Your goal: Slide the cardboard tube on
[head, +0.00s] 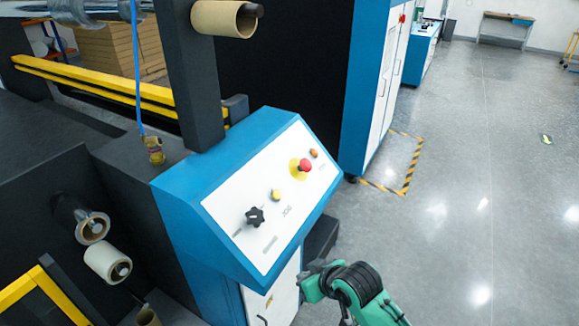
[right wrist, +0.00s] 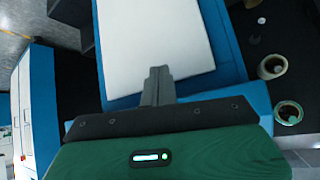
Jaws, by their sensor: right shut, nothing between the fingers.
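A tan cardboard tube (head: 224,19) sits around a dark shaft at the top of the machine, with the shaft end sticking out to the right. Two more tube ends, an upper one (head: 93,228) and a lower one (head: 107,262), sit around shafts on the dark machine face at left. Two tube ends also show at right in the right wrist view, one higher (right wrist: 271,66) and one lower (right wrist: 288,113). My right gripper (head: 310,283) is beside the control console's lower right side, away from the tubes. Its fingers (right wrist: 159,73) are together and empty. My left gripper is out of view.
The blue control console (head: 175,200) has a white sloping panel with a black knob (head: 255,216) and a red button (head: 304,165). A dark post (head: 190,85) rises behind it. A yellow rail (head: 95,83) runs at upper left. Grey floor (head: 480,200) is open at right.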

